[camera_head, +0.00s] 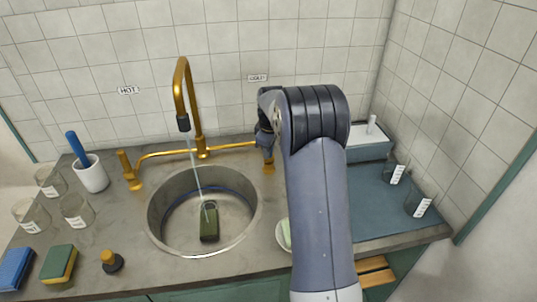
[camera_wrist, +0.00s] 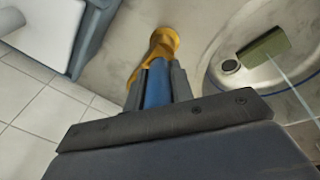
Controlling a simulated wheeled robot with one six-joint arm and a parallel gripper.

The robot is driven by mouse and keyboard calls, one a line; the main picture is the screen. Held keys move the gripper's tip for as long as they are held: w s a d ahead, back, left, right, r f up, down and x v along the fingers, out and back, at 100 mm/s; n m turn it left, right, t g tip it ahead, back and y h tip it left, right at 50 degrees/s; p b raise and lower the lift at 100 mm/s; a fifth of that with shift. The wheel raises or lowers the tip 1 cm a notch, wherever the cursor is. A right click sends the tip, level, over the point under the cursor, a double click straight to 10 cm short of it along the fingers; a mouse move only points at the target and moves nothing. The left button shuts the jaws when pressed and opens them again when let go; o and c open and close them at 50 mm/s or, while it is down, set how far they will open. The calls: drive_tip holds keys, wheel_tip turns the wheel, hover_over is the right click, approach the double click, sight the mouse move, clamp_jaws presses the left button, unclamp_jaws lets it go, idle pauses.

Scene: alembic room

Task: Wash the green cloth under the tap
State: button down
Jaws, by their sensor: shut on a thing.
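The green cloth (camera_head: 209,228) lies folded on the floor of the round steel sink (camera_head: 151,222); it also shows in the wrist view (camera_wrist: 264,47). A thin stream of water (camera_head: 195,165) runs from the brass tap's spout (camera_head: 183,122) and comes down on the cloth. My gripper (camera_head: 266,146) is at the cold-side tap handle (camera_head: 268,166), right of the spout. In the wrist view my gripper (camera_wrist: 157,82) is shut on the blue part of that handle, above its brass base (camera_wrist: 160,47). The fingers partly hide the handle.
The hot handle (camera_head: 131,172) stands left of the spout. A white mug (camera_head: 92,178), glass beakers (camera_head: 76,210), sponges (camera_head: 59,264) and a brass-topped stopper (camera_head: 110,261) fill the left counter. A pale dish (camera_head: 283,236) is partly behind my arm. A blue mat (camera_head: 385,208) lies right.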

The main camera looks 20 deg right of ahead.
idle(0.3)
drive_tip(key=c, duration=1.2)
unclamp_jaws()
drive_tip(key=shift+c, duration=0.2)
drive_tip(key=shift+r, duration=0.1)
drive_tip(key=v, duration=1)
drive_tip(key=shift+r, duration=0.3)
drive_tip(key=shift+s+a, duration=0.1)
